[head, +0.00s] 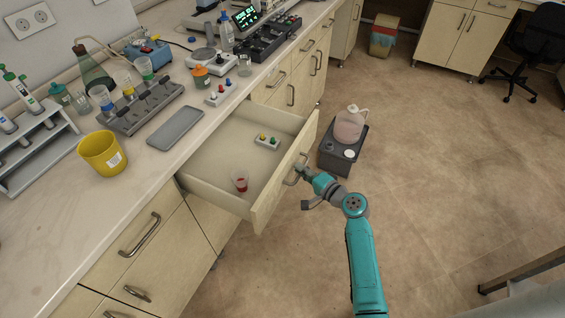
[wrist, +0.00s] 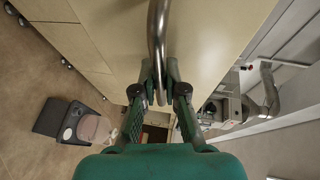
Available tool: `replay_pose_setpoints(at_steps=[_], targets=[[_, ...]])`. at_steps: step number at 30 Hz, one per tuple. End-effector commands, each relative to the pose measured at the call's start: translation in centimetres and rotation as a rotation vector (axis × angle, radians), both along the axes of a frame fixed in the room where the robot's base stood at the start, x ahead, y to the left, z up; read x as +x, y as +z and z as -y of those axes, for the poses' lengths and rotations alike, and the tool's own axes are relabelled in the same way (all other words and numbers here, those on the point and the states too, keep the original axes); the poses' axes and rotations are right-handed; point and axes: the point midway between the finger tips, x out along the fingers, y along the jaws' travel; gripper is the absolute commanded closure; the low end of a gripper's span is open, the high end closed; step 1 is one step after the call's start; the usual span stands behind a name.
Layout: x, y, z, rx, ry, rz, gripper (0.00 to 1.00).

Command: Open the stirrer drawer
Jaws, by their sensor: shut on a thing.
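The drawer (head: 216,167) stands pulled out from the bench, and its inside shows in the head view. In the wrist view, the fingers of my gripper (wrist: 160,75) are shut on the curved handle (wrist: 157,30), one on each side. The drawer front (wrist: 205,35) lies behind the handle.
A grey box with a pinkish jug (head: 349,127) stands on the floor just beyond the drawer's front. The bench top carries a yellow bucket (head: 102,152), a grey tray (head: 175,128) and racks. The floor to the right (head: 450,170) is mostly clear.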

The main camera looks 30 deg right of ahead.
Motion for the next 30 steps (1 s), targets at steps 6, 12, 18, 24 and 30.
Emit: replay_pose_setpoints(at_steps=[6, 12, 18, 24, 30], targets=[[-3.0, -0.1, 2.3, 0.001, -0.004, -0.002, 1.0], [-4.4, -0.1, 3.3, 0.0, -0.002, -0.001, 1.0], [-4.8, -0.1, 3.5, 0.0, 0.0, -0.001, 1.0], [-4.7, -0.1, 3.5, 0.0, 0.0, -0.001, 1.0], [-4.7, -0.1, 3.5, 0.0, 0.0, -0.001, 0.64]])
